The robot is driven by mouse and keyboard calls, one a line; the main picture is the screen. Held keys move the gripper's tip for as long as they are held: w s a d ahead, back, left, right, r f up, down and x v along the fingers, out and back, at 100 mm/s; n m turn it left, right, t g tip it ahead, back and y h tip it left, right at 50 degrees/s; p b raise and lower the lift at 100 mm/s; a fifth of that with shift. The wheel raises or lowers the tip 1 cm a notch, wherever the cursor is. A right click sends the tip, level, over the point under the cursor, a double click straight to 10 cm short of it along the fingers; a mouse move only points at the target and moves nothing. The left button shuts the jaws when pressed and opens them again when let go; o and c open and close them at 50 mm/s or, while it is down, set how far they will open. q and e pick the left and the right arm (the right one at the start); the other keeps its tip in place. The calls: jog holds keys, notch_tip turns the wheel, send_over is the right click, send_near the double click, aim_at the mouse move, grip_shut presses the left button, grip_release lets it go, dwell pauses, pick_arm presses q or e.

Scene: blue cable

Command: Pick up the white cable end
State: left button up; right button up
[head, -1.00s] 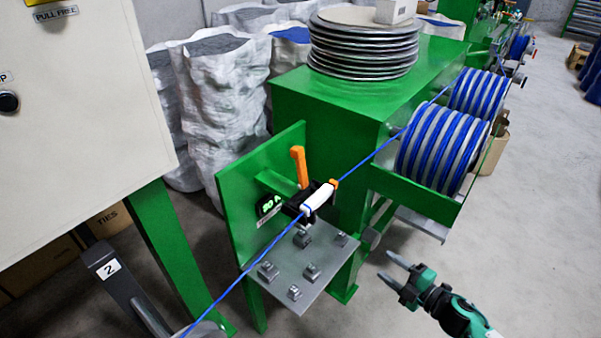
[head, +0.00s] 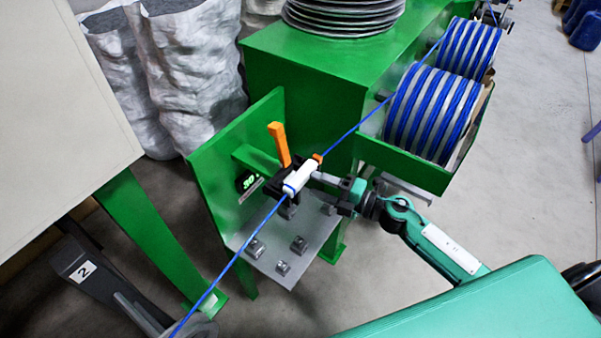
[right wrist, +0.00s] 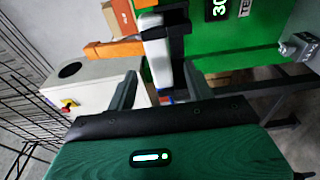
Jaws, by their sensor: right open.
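The white cable end (head: 300,176) is a short white block on the blue cable (head: 228,266), in a black holder with an orange lever (head: 279,144) on the green stand. It also shows in the right wrist view (right wrist: 157,55), upright between the finger lines. My right gripper (head: 320,192) is open, with its fingers close to the right side of the white piece. In the right wrist view its fingers (right wrist: 158,88) stand apart on either side of the white piece's lower end. Contact cannot be told. My left gripper is not in view.
A metal plate with several small blocks (head: 282,268) lies below the holder. Blue cable spools (head: 433,110) sit in a green tray behind my right arm. A green cabinet (head: 300,80) carries stacked discs (head: 340,20). A control box (head: 55,100) stands at the left.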

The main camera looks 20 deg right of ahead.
aim_at(306, 180)
jog(key=shift+w+a+r, duration=0.1)
jog(key=shift+w+a, duration=0.2)
jog(key=p+x, duration=0.2)
jog(key=x, duration=0.2)
jog(key=shift+w, duration=0.3)
jog(key=shift+w+a, duration=0.15)
jog(key=shift+a, duration=0.05)
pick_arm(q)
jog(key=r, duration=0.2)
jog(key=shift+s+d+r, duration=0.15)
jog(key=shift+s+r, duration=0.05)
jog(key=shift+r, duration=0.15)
pick_arm(e)
jog(key=shift+c, duration=0.2)
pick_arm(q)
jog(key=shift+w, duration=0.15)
pick_arm(e)
jog(key=c, duration=1)
